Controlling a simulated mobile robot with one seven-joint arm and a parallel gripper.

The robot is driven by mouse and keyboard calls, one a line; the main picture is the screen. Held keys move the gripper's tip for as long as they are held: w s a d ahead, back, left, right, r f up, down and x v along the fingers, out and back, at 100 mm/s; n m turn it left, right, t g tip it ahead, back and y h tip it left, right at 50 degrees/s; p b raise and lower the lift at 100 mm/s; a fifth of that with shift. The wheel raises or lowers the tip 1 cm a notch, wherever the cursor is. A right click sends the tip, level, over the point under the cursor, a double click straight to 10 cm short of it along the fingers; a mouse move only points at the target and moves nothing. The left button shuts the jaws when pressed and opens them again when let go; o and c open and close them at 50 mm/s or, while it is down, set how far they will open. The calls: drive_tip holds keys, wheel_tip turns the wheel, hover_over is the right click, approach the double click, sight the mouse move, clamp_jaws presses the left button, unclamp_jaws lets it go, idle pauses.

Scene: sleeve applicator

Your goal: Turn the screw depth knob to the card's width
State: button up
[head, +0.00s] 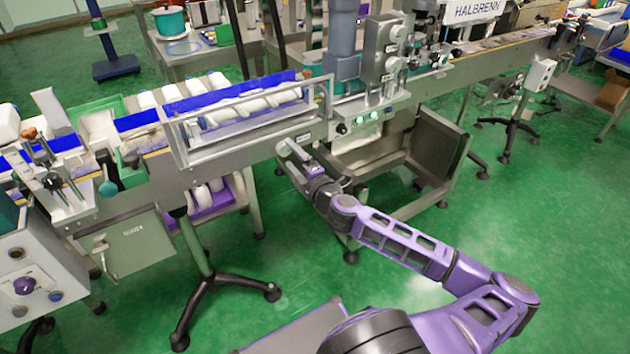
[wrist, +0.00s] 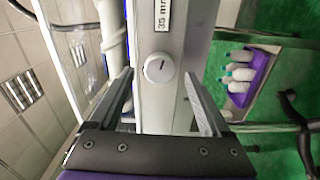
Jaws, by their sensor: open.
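The knob (wrist: 159,67) is a round whitish dial with a short dark mark on its face, set on a grey metal front panel in the wrist view. Above it is a white card (wrist: 163,14) that reads "35 m…", cut off by the frame's top edge. My gripper (wrist: 158,76) is open, with one finger on each side of the knob in the picture. I see gaps between the fingers and the knob; I cannot tell how deep they reach. In the head view my gripper (head: 290,152) is at the machine's front rail, and the knob cannot be made out there.
A guarded conveyor section with white bottles (head: 250,105) stands above the rail. A purple tray (wrist: 256,76) with several bottles is below. A grey metal bin (head: 437,150) stands right of my gripper. Green lights (head: 373,115) glow on the panel.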

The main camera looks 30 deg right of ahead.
drive_tip(key=s, duration=1.4)
drive_tip(key=shift+s+d, duration=0.25)
drive_tip(key=shift+s, duration=0.15)
